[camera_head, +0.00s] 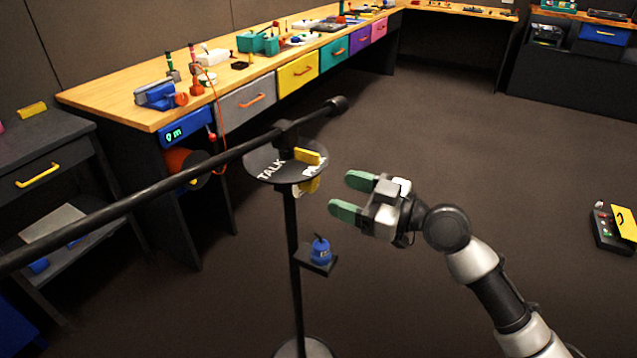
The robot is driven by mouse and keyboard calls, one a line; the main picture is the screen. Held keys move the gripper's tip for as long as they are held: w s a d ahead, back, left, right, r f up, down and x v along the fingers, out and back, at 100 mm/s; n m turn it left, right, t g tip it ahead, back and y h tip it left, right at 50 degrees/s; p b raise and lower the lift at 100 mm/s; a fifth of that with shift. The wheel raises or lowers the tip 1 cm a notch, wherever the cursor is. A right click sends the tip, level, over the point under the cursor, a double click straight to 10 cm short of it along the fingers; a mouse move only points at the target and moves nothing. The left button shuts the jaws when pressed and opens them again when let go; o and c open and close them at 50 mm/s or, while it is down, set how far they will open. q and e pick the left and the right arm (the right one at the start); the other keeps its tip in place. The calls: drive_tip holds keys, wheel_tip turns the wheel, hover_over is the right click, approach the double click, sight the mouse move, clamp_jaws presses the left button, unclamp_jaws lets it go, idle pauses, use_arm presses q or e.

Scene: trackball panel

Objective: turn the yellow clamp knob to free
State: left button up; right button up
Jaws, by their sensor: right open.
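A dark stand (293,236) rises from a round base and carries a long black boom across the left of the view. At the clamp, below the boom, sits a round dark disc (262,170) with white "TALK" lettering. The yellow clamp knob (308,156) shows at the disc's right side, with another yellow part (309,185) just below it and small white pieces beside them. I cannot read the knob's setting. My right gripper (346,195) is open and empty, its green fingertips pointing left, to the right of the knob and apart from it. My left gripper is not in view.
A small shelf on the stand holds a blue object (320,250) below my right gripper. A wooden workbench (130,103) with coloured drawers runs along the wall behind. A dark box with a yellow panel (624,223) lies at far right. Open floor surrounds the stand's right side.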

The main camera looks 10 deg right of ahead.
sight(315, 184)
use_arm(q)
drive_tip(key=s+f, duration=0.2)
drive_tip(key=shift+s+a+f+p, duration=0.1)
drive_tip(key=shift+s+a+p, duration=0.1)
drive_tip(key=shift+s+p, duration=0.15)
use_arm(e)
drive_tip(key=x, duration=0.6)
drive_tip(key=shift+c, duration=0.4)
drive_tip(key=c, duration=0.9)
drive_tip(key=shift+o, duration=0.2)
drive_tip(key=shift+m, duration=0.4)
drive_tip(key=m+p, duration=0.1)
drive_tip(key=m, duration=0.4)
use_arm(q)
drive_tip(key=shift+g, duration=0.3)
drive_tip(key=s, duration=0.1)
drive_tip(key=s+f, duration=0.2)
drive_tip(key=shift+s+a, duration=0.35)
use_arm(e)
drive_tip(key=o, duration=0.9)
drive_tip(key=shift+o, duration=0.2)
